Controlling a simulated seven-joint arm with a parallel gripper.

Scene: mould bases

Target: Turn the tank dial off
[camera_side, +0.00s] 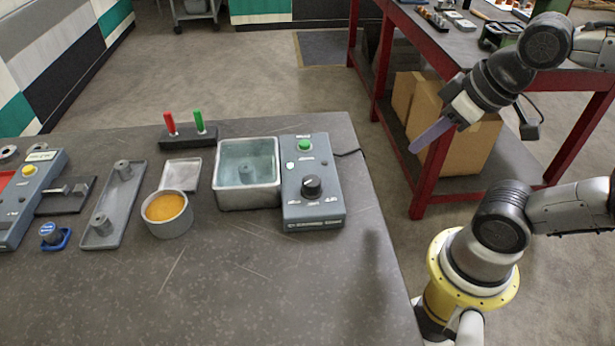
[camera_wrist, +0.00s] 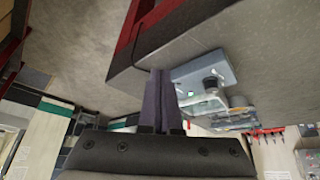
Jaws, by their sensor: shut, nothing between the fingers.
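The grey control box (camera_side: 296,208) sits near the right edge of the table, beside a square metal tank (camera_side: 224,203) of bluish liquid. A black dial (camera_side: 312,187) is on the box's front half, with small markings around it. Which marking it points to is too small to tell. A green button (camera_side: 305,145) is farther back on the box. My gripper (camera_side: 415,148) is shut and empty, in the air right of the table, well apart from the dial. In the wrist view the shut fingers (camera_wrist: 161,82) are left of the box (camera_wrist: 188,73) and dial (camera_wrist: 212,85).
Left of the tank are a cup of orange material (camera_side: 166,208), a small square tray (camera_side: 181,174) and a long grey mould (camera_side: 112,206). A black holder (camera_side: 187,139) with red and green handles stands behind. A red-framed bench (camera_side: 430,175) stands at right. The table front is clear.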

